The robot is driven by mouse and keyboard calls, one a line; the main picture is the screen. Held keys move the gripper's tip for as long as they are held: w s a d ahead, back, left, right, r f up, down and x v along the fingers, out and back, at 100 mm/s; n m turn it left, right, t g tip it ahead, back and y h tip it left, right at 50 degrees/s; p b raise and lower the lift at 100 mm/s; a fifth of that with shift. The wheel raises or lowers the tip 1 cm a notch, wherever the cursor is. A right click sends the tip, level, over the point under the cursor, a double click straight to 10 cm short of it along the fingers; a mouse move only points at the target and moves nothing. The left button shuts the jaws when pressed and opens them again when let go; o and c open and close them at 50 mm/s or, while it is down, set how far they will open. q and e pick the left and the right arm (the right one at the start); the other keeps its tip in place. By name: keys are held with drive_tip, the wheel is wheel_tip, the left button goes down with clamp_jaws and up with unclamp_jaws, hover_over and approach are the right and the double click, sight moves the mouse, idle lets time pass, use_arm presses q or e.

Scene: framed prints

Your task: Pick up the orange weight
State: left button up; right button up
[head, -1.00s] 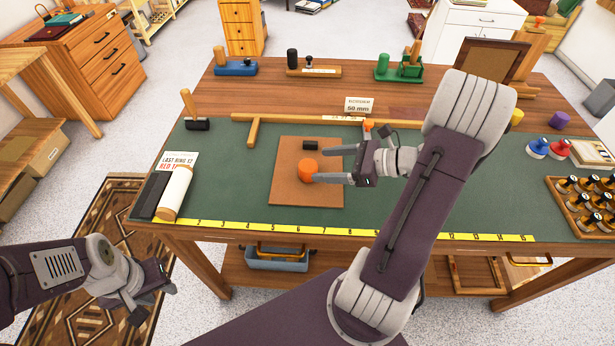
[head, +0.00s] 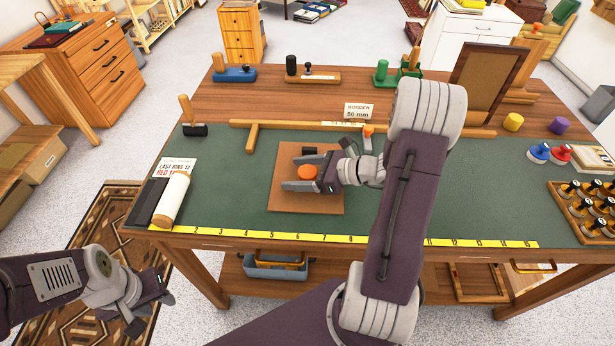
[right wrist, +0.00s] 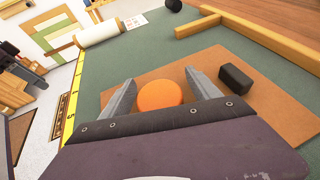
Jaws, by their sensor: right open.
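The orange weight (head: 307,172) is a small round disc on the brown board (head: 290,202), which lies on the green mat. It also shows in the right wrist view (right wrist: 160,95). My right gripper (head: 300,174) is open, with one finger on each side of the weight; whether either finger touches it I cannot tell. In the right wrist view the fingers (right wrist: 158,92) stand apart with the weight between them, near the palm. My left gripper (head: 150,300) is off the table at the lower left, and its opening is unclear.
A small black block (right wrist: 236,78) lies on the board just outside one right finger. A white roll (head: 171,198) is at the left, and a yellow ruler strip (head: 270,236) runs along the front edge.

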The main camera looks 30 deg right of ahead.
clamp_jaws()
drive_tip(key=shift+r, duration=0.1)
wheel_tip(320, 180, up, 4)
drive_tip(key=shift+r+p, duration=0.1)
drive_tip(key=shift+p, duration=0.6)
drive_tip(key=w+a+r+p, duration=0.1)
drive_tip(key=w+a+r, duration=0.4)
drive_tip(key=w, duration=0.5)
drive_tip(key=shift+w+r, duration=0.3)
drive_tip(key=shift+r, duration=0.6)
